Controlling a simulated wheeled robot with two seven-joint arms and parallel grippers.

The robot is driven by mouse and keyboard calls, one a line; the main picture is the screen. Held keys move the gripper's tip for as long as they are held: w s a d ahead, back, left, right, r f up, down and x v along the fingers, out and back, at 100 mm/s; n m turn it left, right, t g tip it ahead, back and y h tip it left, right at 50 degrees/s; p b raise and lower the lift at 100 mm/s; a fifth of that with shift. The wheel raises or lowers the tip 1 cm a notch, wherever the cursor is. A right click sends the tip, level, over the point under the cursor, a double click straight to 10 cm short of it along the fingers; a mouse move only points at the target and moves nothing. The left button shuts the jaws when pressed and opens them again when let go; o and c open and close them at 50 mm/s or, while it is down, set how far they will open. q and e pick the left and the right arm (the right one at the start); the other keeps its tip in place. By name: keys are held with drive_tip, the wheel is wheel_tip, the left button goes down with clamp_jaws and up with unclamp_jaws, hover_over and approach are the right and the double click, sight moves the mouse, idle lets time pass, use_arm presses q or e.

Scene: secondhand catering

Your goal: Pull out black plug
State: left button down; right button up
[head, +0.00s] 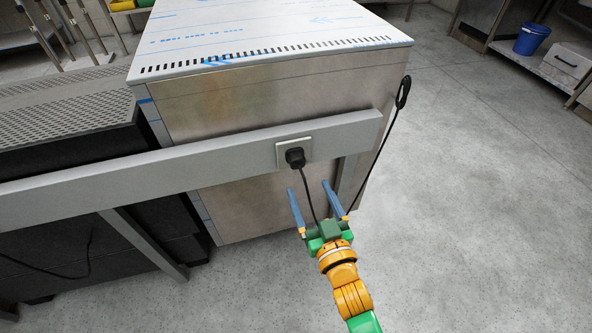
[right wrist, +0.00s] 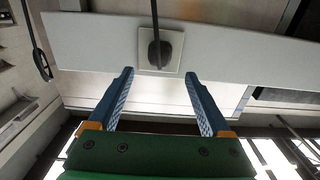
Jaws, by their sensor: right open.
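The black plug (head: 295,157) sits in a white socket plate (head: 281,163) on a grey horizontal rail. A black cord (head: 307,191) hangs down from it. My right gripper (head: 311,190) is open and empty below the plug, its two blue fingers pointing up towards the rail and apart from the plug. In the right wrist view, the plug (right wrist: 158,53) and its plate (right wrist: 172,42) show ahead of my open fingers (right wrist: 157,76), roughly between them. The left gripper is not in view.
The grey rail (head: 185,154) runs across in front of a steel cabinet (head: 240,98). A looped black cable (head: 404,93) hangs at the rail's right end. Dark units (head: 85,220) stand at left. The floor (head: 470,200) at right is clear; a blue bucket (head: 530,40) is far off.

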sight(299, 165)
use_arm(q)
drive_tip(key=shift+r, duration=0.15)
use_arm(e)
drive_tip(key=shift+r, duration=0.1)
drive_tip(key=b+x, duration=0.3)
drive_tip(key=x, duration=0.4)
drive_tip(key=shift+w, duration=0.15)
drive_tip(key=shift+b+x, duration=0.4)
drive_tip(key=shift+x, duration=0.5)
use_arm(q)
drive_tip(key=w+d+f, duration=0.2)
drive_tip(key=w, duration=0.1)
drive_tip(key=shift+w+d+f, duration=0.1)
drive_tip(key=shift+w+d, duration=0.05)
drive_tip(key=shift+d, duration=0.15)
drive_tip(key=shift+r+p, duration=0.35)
